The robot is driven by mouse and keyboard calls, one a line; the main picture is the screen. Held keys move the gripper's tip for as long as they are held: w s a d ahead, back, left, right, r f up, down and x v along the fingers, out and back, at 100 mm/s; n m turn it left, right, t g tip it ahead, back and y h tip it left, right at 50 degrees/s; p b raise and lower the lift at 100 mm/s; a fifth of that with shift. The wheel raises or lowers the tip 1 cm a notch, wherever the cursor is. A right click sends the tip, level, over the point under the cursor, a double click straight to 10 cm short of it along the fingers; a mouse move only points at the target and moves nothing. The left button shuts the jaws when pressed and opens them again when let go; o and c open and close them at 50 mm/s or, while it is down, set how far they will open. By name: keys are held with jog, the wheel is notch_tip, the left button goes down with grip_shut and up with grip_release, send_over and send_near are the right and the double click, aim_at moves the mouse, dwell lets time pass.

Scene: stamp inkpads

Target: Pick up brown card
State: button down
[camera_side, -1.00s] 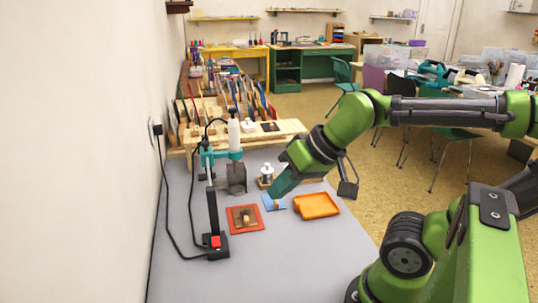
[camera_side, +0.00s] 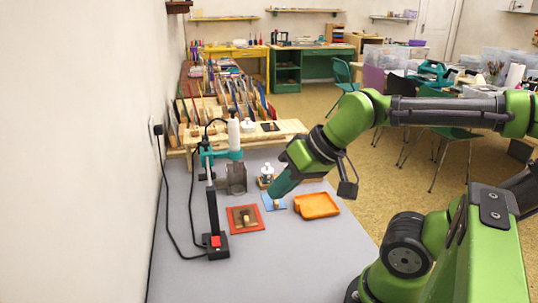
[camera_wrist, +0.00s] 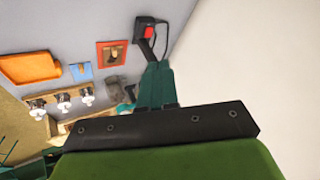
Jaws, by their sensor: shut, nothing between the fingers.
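What appears to be the brown card (camera_side: 236,217) is a dark brown square within a red-orange square mat (camera_side: 234,229) on the grey table. A small light wooden piece (camera_side: 246,217) stands on it. The mat shows in the wrist view (camera_wrist: 101,47), with brown at its centre. My gripper (camera_side: 274,194) has teal fingers and is shut and empty. It points down and left above the blue card, behind and to the right of the red mat, apart from the brown card. In the wrist view the teal fingers (camera_wrist: 156,84) are together.
A blue card (camera_side: 282,203) with a small wooden piece and an orange tray (camera_side: 317,205) lie to the right. A black and teal stand with a red button (camera_side: 215,241) is left of the mat. A white-topped item (camera_side: 266,172) stands behind. The front table is clear.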

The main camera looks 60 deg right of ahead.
jog(key=c, duration=1.1)
grip_release()
jog(key=shift+o, duration=0.2)
jog(key=m+g+h, duration=0.2)
jog(key=m+g, duration=0.3)
jog(key=g, duration=0.2)
send_over(246, 216)
jog(key=f, duration=1.7)
jog(key=shift+w+d, duration=0.1)
jog(key=shift+w, duration=0.15)
jog(key=shift+s+f, duration=0.15)
jog(key=shift+f, duration=2.95)
